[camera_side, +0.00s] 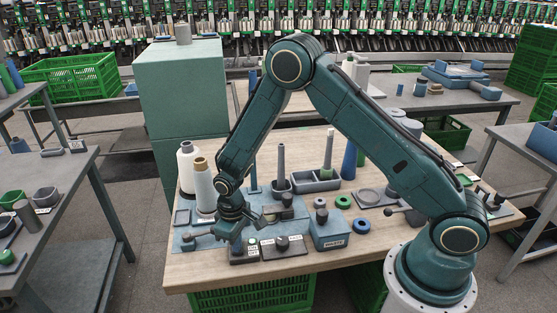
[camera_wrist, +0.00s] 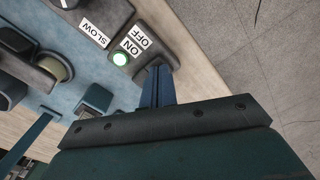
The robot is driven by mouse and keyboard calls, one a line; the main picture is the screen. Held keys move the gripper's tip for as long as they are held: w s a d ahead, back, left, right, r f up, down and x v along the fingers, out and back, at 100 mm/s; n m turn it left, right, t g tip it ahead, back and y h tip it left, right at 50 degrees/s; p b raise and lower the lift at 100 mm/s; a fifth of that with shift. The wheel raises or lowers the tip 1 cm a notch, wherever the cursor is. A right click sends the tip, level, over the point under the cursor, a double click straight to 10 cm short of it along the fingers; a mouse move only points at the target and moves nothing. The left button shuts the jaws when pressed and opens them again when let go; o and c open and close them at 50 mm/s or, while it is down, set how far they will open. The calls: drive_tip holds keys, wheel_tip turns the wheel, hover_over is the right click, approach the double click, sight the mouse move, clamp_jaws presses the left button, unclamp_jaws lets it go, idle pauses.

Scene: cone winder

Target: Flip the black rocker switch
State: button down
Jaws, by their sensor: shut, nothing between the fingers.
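In the side view my gripper (camera_side: 236,238) points down over the box.
A box with a SLOW label (camera_wrist: 92,32) and dark knob sits beside the switch box. A blue-grey box (camera_side: 329,232) with a ball-ended lever stands to the right. Yarn cones (camera_side: 204,188) stand behind at left. The table's front edge (camera_side: 235,283) is close.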

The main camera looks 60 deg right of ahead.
drive_tip(key=shift+f, duration=0.15)
drive_tip(key=shift+r, duration=3.55)
